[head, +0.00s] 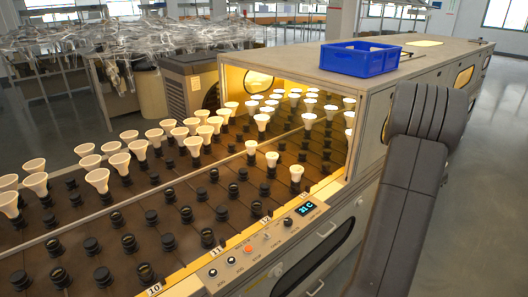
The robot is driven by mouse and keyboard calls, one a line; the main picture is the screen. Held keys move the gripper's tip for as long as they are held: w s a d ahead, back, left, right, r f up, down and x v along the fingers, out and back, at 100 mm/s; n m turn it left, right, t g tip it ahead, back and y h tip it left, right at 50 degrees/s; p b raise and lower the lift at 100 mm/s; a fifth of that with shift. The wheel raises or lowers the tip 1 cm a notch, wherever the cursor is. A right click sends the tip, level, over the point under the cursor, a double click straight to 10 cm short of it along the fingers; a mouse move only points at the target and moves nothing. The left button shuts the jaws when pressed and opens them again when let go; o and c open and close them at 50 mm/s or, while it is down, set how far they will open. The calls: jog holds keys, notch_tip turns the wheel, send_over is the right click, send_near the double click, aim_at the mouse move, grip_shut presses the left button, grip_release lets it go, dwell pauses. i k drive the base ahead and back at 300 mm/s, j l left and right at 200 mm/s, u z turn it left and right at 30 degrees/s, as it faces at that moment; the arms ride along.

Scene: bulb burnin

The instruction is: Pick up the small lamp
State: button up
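Several white cone-shaped lamps stand upright in black sockets on the dark rack. Larger-looking ones run in rows along the left and back, such as the lamp (35,184) at the far left. Three smaller-looking lamps stand at the front right, near the oven mouth: one lamp (297,172) nearest the panel, one lamp (272,159) behind it and one lamp (251,147) farther back. I cannot tell which one the task means. My dark grey arm shows at the right, but my gripper is out of view.
Many empty black sockets (145,271) fill the front of the rack. A control panel (262,247) with a display edges it. The lit tunnel housing (400,65) covers the back right, with a blue crate (359,60) on top. Grey floor (490,190) is clear at the right.

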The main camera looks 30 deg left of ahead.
aim_at(251, 146)
jog(key=u, duration=1.7)
jog(key=i+l+u, duration=0.15)
jog(key=l, duration=0.25)
jog(key=i+l+u, duration=0.15)
jog(key=l, duration=0.25)
jog(key=i+l+u, duration=0.2)
jog(key=l, duration=0.2)
jog(key=l+u, duration=0.15)
jog(key=l, duration=0.3)
jog(key=i+l, duration=0.1)
jog(key=l, duration=0.15)
jog(key=i+l, duration=0.1)
jog(key=l, duration=0.15)
